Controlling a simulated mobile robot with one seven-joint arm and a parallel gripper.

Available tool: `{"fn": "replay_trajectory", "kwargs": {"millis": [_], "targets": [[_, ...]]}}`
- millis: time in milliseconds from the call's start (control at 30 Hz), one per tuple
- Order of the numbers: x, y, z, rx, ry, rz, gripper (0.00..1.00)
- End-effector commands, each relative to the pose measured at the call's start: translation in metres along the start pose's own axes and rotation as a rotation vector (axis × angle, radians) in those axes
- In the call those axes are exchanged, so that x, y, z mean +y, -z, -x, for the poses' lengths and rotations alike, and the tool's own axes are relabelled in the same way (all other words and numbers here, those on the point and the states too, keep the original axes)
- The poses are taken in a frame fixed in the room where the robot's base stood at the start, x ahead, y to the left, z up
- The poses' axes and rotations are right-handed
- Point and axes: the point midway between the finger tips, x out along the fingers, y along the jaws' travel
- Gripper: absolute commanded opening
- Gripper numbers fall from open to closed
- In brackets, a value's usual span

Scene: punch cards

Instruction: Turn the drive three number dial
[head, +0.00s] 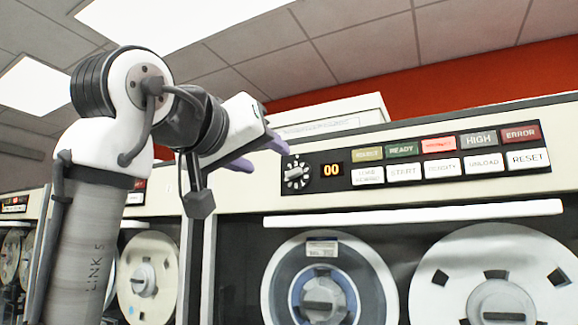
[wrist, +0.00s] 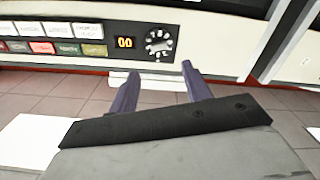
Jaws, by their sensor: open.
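The number dial (head: 296,175) is a round black knob with white marks and a pale grip, at the left end of the tape drive's black control panel. It also shows in the wrist view (wrist: 160,42), just beyond the fingertips. An orange display (head: 331,170) beside it reads 00; it also shows in the wrist view (wrist: 124,42). My gripper (head: 266,153) has purple fingers, open and empty, just left of and above the dial in the head view. In the wrist view my gripper (wrist: 160,70) points at the panel, and the fingers appear apart from the dial.
Coloured indicator lights (head: 438,145) and white buttons (head: 444,167) fill the panel's right part. Below it are tape reels (head: 498,255) under a white ledge (head: 415,213). A pale box (head: 330,117) sits on top of the drive. More drives stand at left.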

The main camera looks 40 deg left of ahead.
Motion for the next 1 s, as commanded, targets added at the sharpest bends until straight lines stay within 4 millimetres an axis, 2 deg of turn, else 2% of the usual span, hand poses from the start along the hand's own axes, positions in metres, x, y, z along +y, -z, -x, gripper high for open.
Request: {"fn": "replay_trajectory", "kwargs": {"millis": [200, 400, 567, 833, 1000], "targets": [[0.0, 0.001, -0.047, -0.002, 0.0, 0.0, 0.48], [0.0, 0.001, -0.075, 0.0, 0.0, 0.001, 0.48], [0.0, 0.0, -0.084, 0.001, 0.0, 0.0, 0.48], [0.0, 0.0, -0.085, 0.002, -0.001, 0.0, 0.48], [0.0, 0.0, -0.085, 0.002, -0.001, 0.0, 0.27]]}}
